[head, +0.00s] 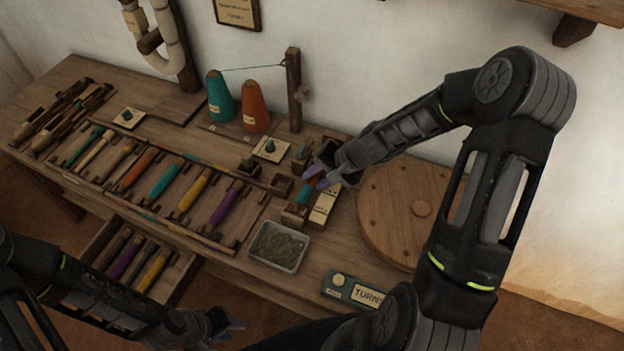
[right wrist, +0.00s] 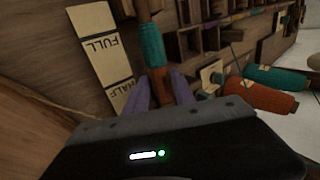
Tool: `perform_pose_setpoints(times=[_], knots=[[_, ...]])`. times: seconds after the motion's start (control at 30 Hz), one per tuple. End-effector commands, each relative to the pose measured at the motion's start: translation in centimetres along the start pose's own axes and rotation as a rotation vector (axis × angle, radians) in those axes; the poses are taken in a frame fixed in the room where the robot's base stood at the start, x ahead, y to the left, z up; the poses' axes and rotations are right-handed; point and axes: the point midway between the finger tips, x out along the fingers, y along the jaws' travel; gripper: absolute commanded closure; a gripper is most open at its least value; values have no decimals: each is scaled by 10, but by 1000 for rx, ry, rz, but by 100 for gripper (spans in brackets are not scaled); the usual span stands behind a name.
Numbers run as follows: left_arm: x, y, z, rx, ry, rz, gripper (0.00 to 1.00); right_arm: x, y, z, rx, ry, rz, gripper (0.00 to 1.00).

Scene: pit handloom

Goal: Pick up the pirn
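A pirn wound with teal thread (head: 302,195) stands at the winding spot near the right end of the bench. In the right wrist view its teal part (right wrist: 152,45) is above an orange-brown part. My right gripper (head: 321,179) is at this pirn. In the right wrist view its two purple fingers (right wrist: 160,88) lie on either side of the orange-brown part; whether they press on it is unclear. My left gripper (head: 229,333) looks open and empty, low in the head view, away from the pirn. Other coloured pirns (head: 163,180) lie in a rack of slots.
A FULL/HALF gauge board (head: 323,206) is beside the pirn. Teal (head: 220,97) and orange (head: 255,107) cones stand behind. An open drawer (head: 185,270) holds more pirns.

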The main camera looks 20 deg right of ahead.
Motion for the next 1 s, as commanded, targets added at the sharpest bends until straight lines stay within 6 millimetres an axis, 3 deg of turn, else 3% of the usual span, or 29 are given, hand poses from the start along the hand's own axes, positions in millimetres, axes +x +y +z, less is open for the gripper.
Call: perform_pose_setpoints(times=[0.6, 1.0], knots=[[0, 0, 0, 0, 0, 0, 66, 2, 0, 0, 0, 2, 0, 70], [0, 0, 0, 0, 0, 0, 66, 2, 0, 0, 0, 2, 0, 100]])
